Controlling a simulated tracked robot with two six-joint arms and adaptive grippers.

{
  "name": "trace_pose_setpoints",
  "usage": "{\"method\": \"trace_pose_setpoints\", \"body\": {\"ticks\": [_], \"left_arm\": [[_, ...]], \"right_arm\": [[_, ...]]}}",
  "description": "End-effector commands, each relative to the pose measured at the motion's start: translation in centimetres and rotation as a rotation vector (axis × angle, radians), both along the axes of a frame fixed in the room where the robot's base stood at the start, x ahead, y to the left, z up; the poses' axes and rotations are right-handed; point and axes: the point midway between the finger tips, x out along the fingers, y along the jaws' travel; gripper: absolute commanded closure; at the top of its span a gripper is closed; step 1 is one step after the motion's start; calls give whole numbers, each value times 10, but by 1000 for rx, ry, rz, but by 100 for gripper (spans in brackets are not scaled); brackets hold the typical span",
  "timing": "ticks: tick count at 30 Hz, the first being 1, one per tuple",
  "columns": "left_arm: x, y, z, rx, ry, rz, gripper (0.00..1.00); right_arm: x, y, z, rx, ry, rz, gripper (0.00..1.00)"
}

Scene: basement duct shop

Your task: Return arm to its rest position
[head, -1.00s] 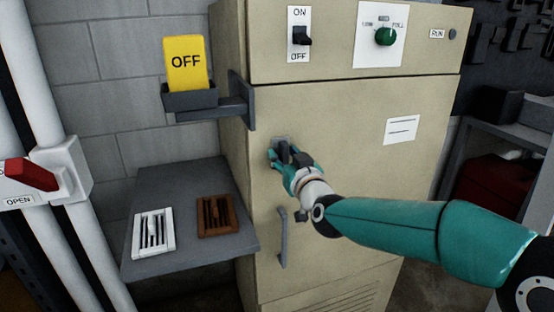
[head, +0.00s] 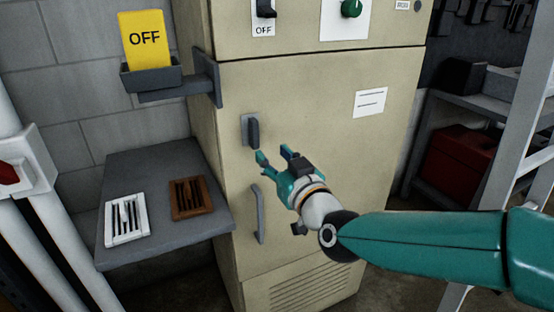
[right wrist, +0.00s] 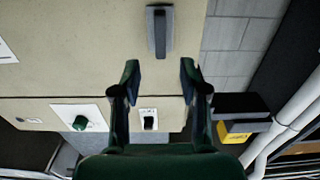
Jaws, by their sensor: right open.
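My right gripper (head: 277,157) is open and empty, in front of the beige cabinet (head: 300,100). Its teal arm comes in from the right in the head view. The fingertips are just right of and below a dark latch handle (head: 252,131) on the cabinet door, apart from it. In the right wrist view the open fingers (right wrist: 158,75) point toward the same handle (right wrist: 160,30), with a gap between. The handle stands upright. My left gripper is not in view.
A grey shelf (head: 150,250) with a white vent grille (head: 126,220) and a brown one (head: 191,198) is at the left. A yellow OFF sign (head: 145,40) stands in a bracket above. A ladder-like white frame (head: 520,120) and red box (head: 462,165) are at the right.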

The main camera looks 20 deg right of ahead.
Motion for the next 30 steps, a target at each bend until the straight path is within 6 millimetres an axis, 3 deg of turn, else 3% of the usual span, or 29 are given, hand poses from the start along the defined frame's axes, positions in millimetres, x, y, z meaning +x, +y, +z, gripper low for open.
{"method": "trace_pose_setpoints", "body": {"ticks": [6, 21, 23, 26, 29, 30], "left_arm": [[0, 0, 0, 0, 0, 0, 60], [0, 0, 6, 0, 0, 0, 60], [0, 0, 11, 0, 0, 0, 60], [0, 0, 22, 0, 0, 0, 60], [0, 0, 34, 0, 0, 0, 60], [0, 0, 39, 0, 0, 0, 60]], "right_arm": [[-8, 0, 0, 0, 0, 0, 56], [-4, -6, -4, -3, 22, -12, 56], [2, -7, -17, -7, 59, -17, 56], [14, -8, -58, -17, 159, -19, 56], [19, -4, -120, -32, 305, -6, 56], [17, -1, -149, -38, 375, 4, 56]]}}
